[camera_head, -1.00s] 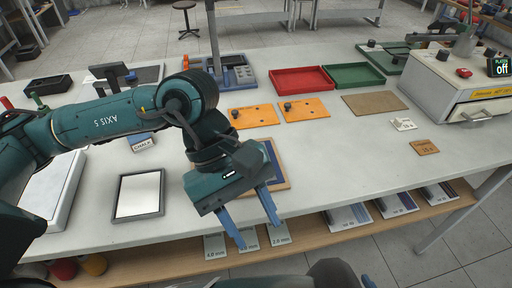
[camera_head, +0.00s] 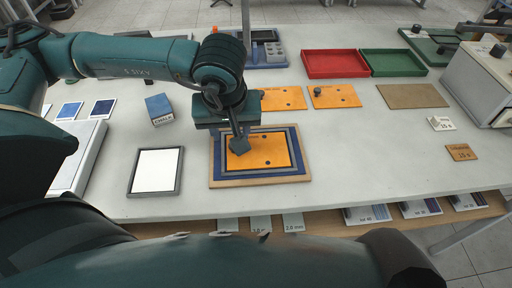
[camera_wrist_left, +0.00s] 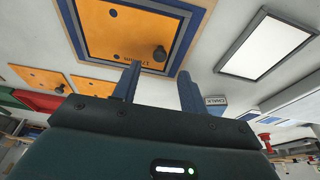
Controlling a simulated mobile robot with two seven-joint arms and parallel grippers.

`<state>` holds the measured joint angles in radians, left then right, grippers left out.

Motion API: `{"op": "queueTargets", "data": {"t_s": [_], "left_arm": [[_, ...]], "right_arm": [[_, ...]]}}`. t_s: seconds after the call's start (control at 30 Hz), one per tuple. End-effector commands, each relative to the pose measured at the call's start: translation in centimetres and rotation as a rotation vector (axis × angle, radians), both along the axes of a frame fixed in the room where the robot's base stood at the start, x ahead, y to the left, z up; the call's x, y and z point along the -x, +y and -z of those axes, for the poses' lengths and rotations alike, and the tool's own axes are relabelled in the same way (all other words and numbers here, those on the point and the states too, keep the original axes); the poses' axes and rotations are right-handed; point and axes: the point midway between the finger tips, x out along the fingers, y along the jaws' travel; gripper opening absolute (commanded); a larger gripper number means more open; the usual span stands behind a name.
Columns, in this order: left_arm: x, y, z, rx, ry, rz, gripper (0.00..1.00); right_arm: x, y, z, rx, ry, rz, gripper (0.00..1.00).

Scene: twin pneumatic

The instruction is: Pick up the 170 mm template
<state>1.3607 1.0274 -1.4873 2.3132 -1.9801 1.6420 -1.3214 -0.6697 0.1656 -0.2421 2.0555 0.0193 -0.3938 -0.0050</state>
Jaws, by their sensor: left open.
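An orange template plate (camera_head: 272,152) with a dark round knob lies flat inside a blue frame (camera_head: 303,148) on a wooden board (camera_head: 260,184). In the left wrist view the plate (camera_wrist_left: 118,30) carries a marking like "170 mm" near its dark knob (camera_wrist_left: 160,53). My left gripper (camera_head: 238,147) is above the left part of this plate, pointing down, and hides part of it. In the left wrist view its two blue fingers (camera_wrist_left: 158,73) are apart with nothing between them, and the knob appears just beyond the tips. My right gripper is not in view.
Two more orange plates (camera_head: 283,99) (camera_head: 335,97) lie behind. A red tray (camera_head: 335,64) and a green tray (camera_head: 393,62) stand at the back. A dark-framed white panel (camera_head: 156,171) lies left of the board, with a blue chalk block (camera_head: 158,108) behind it.

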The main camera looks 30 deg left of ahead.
Motion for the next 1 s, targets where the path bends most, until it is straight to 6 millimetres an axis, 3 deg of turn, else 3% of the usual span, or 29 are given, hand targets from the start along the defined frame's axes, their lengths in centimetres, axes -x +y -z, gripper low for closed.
{"op": "queueTargets", "data": {"t_s": [0.33, 0.63, 1.0], "left_arm": [[-1.0, 0.6, 4.4, 0.000, 0.005, -0.003, 0.43], [-1.1, 0.7, 5.0, 0.001, 0.002, -0.001, 0.43], [-1.1, 0.6, 5.0, 0.001, 0.002, -0.001, 0.14]], "right_arm": [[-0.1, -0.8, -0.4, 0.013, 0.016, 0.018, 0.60], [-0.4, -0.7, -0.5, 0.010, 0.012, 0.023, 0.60], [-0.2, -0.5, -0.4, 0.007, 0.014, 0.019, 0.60]]}}
